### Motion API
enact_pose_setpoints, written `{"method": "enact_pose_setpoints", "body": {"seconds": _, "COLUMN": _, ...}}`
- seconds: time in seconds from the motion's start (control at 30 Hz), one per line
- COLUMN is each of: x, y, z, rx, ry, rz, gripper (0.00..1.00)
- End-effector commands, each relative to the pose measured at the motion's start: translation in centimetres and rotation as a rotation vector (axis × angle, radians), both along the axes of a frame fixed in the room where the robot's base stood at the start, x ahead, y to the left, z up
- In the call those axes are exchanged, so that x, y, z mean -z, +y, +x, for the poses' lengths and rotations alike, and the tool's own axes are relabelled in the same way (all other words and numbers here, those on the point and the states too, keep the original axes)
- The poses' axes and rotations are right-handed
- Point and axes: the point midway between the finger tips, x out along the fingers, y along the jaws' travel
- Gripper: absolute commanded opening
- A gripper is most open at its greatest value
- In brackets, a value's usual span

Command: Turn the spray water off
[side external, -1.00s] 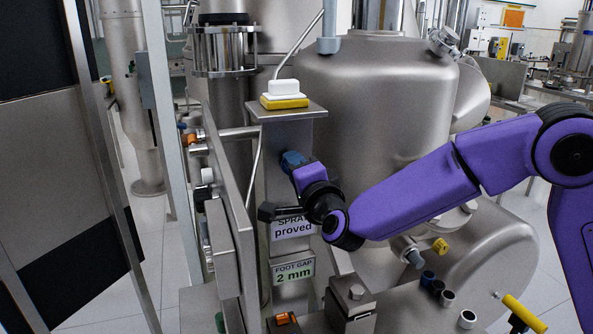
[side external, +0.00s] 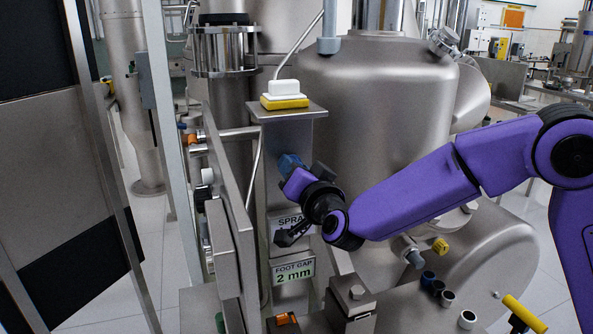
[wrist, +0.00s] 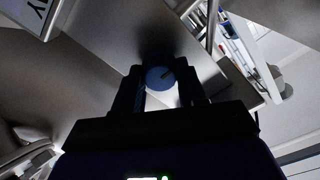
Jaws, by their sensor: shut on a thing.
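A blue knob (side external: 290,163) sits on the front of the grey metal post, below its top plate. My gripper (side external: 297,178) reaches the post from the lower right and is shut on this knob. In the wrist view, the round blue face of the knob (wrist: 160,77), with a dark mark on it, shows between the two dark fingers of my gripper (wrist: 160,72). A white sign starting "SPRA" (side external: 290,221) is on the post below the knob, and a black part of my wrist covers some of it.
A yellow and white block (side external: 284,95) stands on the post's top plate (side external: 290,111). A "FOOT GAP 2 mm" label (side external: 292,271) is lower on the post. A large steel vessel (side external: 385,120) stands close to the right. Metal panels (side external: 235,225) stand to the left.

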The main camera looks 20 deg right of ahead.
Motion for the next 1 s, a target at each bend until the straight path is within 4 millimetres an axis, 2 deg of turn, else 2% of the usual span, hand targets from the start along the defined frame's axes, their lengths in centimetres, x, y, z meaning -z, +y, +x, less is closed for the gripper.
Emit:
{"method": "enact_pose_setpoints", "body": {"seconds": 0.57, "x": 0.11, "y": 0.1, "z": -0.09, "rx": -0.003, "ry": 0.002, "rz": -0.033, "gripper": 0.1}}
{"method": "enact_pose_setpoints", "body": {"seconds": 0.6, "x": 0.11, "y": 0.1, "z": -0.09, "rx": -0.003, "ry": 0.002, "rz": -0.033, "gripper": 0.5}}
{"method": "enact_pose_setpoints", "body": {"seconds": 0.63, "x": 0.1, "y": 0.1, "z": -0.09, "rx": -0.003, "ry": 0.002, "rz": -0.032, "gripper": 0.6}}
{"method": "enact_pose_setpoints", "body": {"seconds": 0.67, "x": 0.1, "y": 0.1, "z": -0.09, "rx": -0.003, "ry": 0.002, "rz": -0.032, "gripper": 0.65}}
{"method": "enact_pose_setpoints", "body": {"seconds": 1.0, "x": 0.04, "y": 0.06, "z": -0.25, "rx": -0.001, "ry": 0.002, "rz": -0.03, "gripper": 0.65}}
